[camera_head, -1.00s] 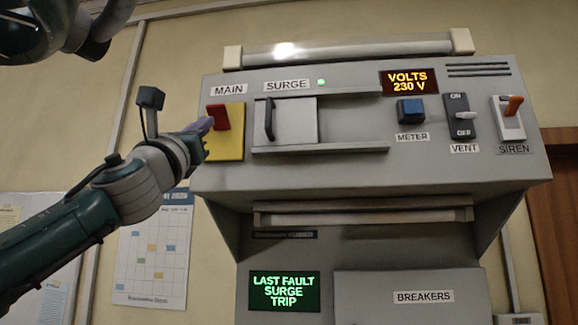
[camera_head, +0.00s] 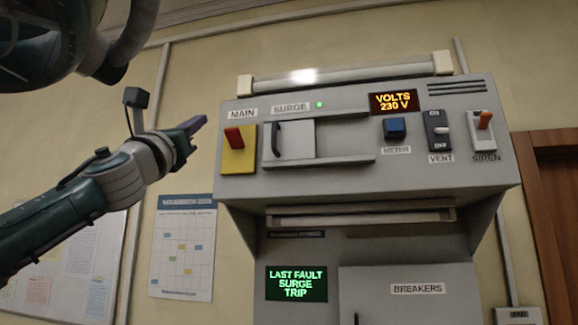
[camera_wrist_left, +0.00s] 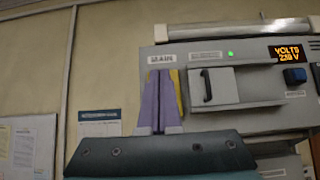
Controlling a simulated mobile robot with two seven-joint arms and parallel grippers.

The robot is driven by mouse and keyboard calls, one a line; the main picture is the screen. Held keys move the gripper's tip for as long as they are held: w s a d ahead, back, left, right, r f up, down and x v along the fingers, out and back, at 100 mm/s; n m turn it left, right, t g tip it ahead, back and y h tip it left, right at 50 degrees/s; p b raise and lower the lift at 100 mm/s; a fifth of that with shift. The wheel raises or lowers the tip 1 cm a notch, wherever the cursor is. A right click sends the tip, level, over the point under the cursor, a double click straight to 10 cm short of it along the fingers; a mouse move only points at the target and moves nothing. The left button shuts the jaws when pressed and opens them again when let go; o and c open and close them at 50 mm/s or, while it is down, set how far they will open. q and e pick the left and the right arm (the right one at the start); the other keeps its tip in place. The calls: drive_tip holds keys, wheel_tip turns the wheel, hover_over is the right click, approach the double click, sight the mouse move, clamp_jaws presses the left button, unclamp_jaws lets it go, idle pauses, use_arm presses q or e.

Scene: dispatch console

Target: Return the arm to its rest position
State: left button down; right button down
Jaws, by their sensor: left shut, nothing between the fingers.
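My left arm comes in from the left in the head view. Its gripper (camera_head: 194,125) is shut and empty, with purple fingers pointing right. It is left of the yellow MAIN switch plate (camera_head: 238,162) and its red lever (camera_head: 234,138), apart from them in the picture. In the left wrist view the two purple fingers (camera_wrist_left: 159,104) are together and hide most of the yellow plate (camera_wrist_left: 177,92). The grey console (camera_head: 360,185) shows VOLTS 230 V and LAST FAULT SURGE TRIP. My right gripper is not in view.
The console carries a SURGE sliding cover (camera_head: 290,140), a lit green lamp (camera_head: 319,104), a blue METER button (camera_head: 395,128), a VENT rocker (camera_head: 438,131) and a SIREN switch (camera_head: 484,121). A calendar (camera_head: 183,246) hangs on the wall.

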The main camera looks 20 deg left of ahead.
use_arm(q)
drive_tip(key=shift+f, duration=0.1)
drive_tip(key=s+d+f+n+g+p, duration=0.25)
drive_tip(key=f+n+g, duration=0.25)
drive_tip(key=f+n, duration=0.75)
drive_tip(key=s+d+f+n+g+p, duration=0.15)
drive_tip(key=d+f+n+g, duration=0.4)
drive_tip(key=f, duration=1.15)
drive_tip(key=s+d+f+n+g+h+p, duration=0.1)
drive_tip(key=s+d+f+n+g, duration=0.2)
drive_tip(key=s+f, duration=0.4)
drive_tip(key=s+d+f+n+g+h+p, duration=0.1)
drive_tip(key=s+d+f+n+g+h, duration=0.1)
drive_tip(key=s+f+n+g, duration=0.35)
drive_tip(key=s+d+f+n+g+h+p, duration=0.1)
drive_tip(key=s+d+f+n, duration=0.1)
drive_tip(key=s, duration=0.5)
drive_tip(key=s+d+f+n+g+h, duration=0.1)
drive_tip(key=s+d+f+n+g, duration=0.1)
drive_tip(key=s, duration=0.6)
drive_tip(key=shift+d+f+n+g+h+p, duration=0.35)
drive_tip(key=shift+d+f+n, duration=0.2)
drive_tip(key=shift+d+f, duration=0.35)
drive_tip(key=shift+r, duration=0.1)
